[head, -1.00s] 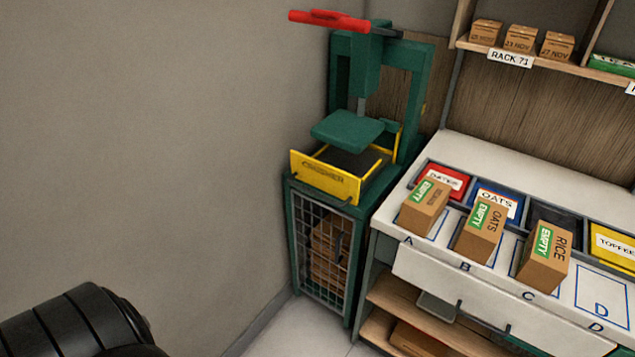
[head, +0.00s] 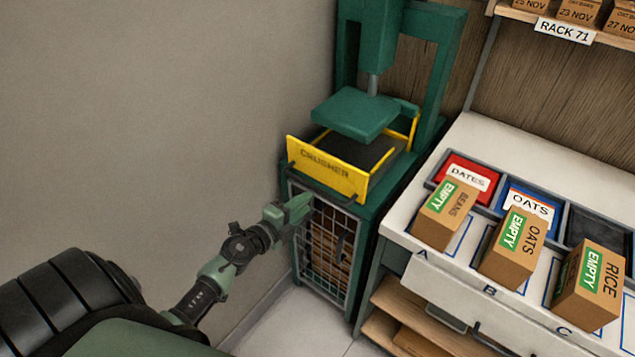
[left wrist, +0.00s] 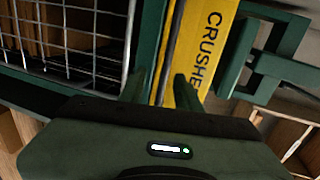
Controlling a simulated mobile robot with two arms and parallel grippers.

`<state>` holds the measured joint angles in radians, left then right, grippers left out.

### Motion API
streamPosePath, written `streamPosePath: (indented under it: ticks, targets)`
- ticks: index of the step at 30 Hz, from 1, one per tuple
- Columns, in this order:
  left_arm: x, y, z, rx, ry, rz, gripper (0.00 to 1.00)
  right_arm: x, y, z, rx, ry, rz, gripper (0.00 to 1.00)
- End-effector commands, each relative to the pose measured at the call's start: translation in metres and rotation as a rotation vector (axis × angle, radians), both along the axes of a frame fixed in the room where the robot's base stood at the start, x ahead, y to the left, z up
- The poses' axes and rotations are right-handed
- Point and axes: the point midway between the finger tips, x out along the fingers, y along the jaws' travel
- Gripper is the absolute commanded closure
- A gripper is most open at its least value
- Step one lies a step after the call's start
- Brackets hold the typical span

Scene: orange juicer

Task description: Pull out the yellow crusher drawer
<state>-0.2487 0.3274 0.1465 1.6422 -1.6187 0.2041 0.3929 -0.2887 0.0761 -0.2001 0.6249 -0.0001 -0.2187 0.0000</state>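The yellow crusher drawer (head: 326,169) sits on top of the green cabinet, below the press plate (head: 354,112). Its front panel reads CRUSHER and a dark bar handle (head: 325,189) runs low along it. In the left wrist view the yellow front (left wrist: 205,45) runs upright past my fingers. My left gripper (head: 303,207) is just below and in front of the drawer front, near the handle. In the left wrist view its two fingers (left wrist: 160,90) are apart, with the drawer's edge beyond them. I cannot tell whether they touch the handle. My right gripper is not in view.
The cabinet's wire mesh door (head: 325,250) is just below the gripper, with brown boxes behind it. A grey wall (head: 150,110) is close on the left. A white counter (head: 520,150) with bins and boxes marked EMPTY stands to the right.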

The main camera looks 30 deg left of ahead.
Motion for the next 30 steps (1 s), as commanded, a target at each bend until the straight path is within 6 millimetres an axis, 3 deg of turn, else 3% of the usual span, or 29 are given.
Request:
streamPosePath:
  ticks: [9, 15, 28, 30]
  targets:
    - [0.039, -0.002, -0.001, 0.023, -0.014, -0.007, 0.67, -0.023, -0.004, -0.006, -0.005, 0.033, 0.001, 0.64]
    - [0.066, -0.005, -0.008, 0.022, -0.012, -0.007, 0.67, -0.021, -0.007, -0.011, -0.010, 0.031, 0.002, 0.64]
    - [0.077, -0.006, -0.010, 0.023, -0.009, -0.008, 0.67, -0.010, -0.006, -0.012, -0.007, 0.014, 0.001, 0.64]
    - [0.077, -0.006, -0.010, 0.023, -0.009, -0.008, 0.86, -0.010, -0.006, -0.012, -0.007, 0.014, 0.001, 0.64]
